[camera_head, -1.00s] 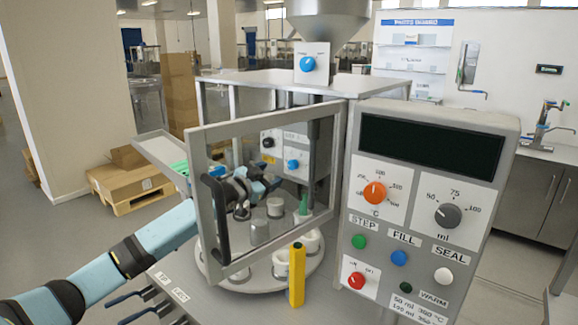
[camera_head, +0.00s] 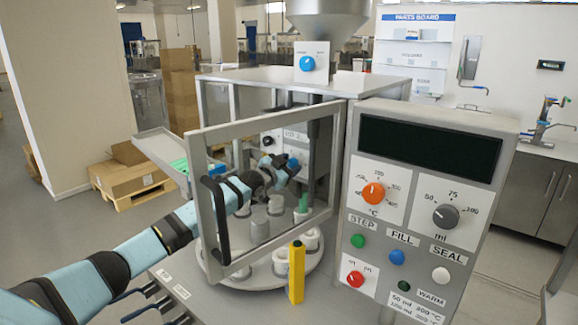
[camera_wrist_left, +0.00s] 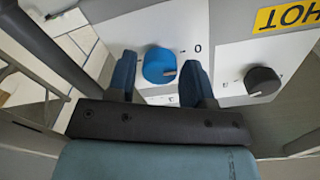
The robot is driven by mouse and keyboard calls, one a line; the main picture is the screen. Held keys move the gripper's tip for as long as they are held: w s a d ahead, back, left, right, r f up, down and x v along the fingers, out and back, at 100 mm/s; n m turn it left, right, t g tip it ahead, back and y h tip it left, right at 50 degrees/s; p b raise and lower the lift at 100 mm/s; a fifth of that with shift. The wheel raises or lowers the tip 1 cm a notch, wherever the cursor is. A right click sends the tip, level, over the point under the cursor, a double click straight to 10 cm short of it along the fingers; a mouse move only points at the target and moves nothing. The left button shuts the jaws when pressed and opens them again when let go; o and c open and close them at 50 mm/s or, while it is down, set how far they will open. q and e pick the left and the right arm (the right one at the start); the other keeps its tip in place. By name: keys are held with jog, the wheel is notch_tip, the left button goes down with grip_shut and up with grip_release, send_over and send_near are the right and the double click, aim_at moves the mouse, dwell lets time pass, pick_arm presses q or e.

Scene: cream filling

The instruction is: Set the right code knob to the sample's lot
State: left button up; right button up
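The blue knob (camera_wrist_left: 160,65) sits on a white panel inside the machine. In the wrist view its pale pointer mark is toward its lower right, and an "O" mark is on the panel beside it. My left gripper (camera_wrist_left: 159,84) is open, with one dark blue finger on each side of the knob and small gaps showing. I cannot tell whether the fingertips reach its depth. In the head view my left gripper (camera_head: 284,166) reaches through the machine's framed door and hides the blue knob. I cannot make out a sample's lot marking. My right gripper is out of view.
A black knob (camera_wrist_left: 262,82) and a yellow "HOT" label (camera_wrist_left: 287,16) are beside the blue knob. Below is a turntable (camera_head: 250,282) with several cups. A yellow post (camera_head: 297,272) and control panel (camera_head: 430,120) stand at right.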

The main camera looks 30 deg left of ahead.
pick_arm(q)
jog(key=c, duration=0.6)
jog(key=shift+m+p, duration=2.1)
jog(key=shift+m, duration=3.7)
jog(key=o, duration=0.9)
jog(key=shift+o, duration=0.2)
